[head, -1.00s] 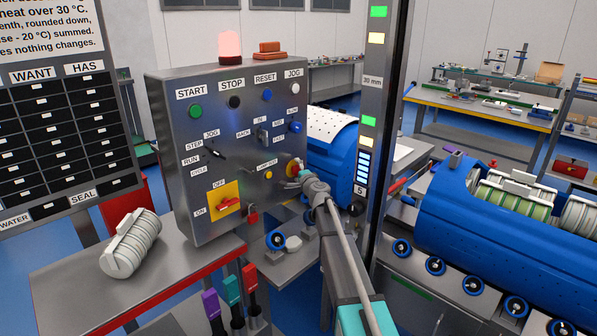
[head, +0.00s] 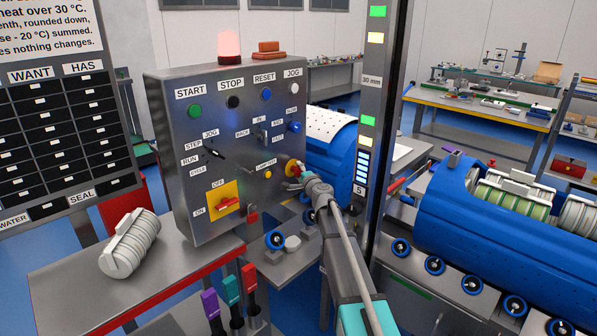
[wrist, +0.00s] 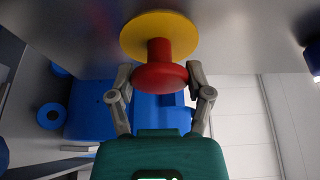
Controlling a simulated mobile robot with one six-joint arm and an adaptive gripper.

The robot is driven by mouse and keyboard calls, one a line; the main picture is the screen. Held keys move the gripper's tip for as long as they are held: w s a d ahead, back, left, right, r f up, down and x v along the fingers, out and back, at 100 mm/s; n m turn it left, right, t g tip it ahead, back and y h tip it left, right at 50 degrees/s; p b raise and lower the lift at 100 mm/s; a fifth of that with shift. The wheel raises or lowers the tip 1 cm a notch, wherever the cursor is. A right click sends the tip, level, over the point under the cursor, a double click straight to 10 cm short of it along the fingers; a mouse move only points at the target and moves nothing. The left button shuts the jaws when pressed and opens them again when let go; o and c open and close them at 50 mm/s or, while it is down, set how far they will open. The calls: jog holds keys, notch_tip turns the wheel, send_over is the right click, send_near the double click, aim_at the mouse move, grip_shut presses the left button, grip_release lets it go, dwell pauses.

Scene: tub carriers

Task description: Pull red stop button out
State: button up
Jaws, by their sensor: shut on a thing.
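The red stop button (wrist: 160,76) is a mushroom head on a red stem, standing out from a round yellow base (wrist: 160,36) in the wrist view. In the head view the yellow base (head: 291,168) is low on the right of the grey control panel's front, and the button is mostly hidden by my gripper. My gripper (head: 303,174) reaches it from the front right. In the wrist view its two grey fingers (wrist: 160,84) are on either side of the red head, shut on it.
The control panel (head: 180,215) carries other buttons, switches and a yellow-backed red rotary switch (head: 226,203). A red padlock (head: 251,220) hangs beside my arm. A dark post (head: 376,200) stands close on the right. A blue drum (head: 335,160) is behind.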

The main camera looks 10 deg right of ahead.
jog(key=shift+s+d, duration=0.1)
jog(key=o, duration=1.2)
jog(key=shift+o, duration=0.6)
jog(key=v, duration=0.8)
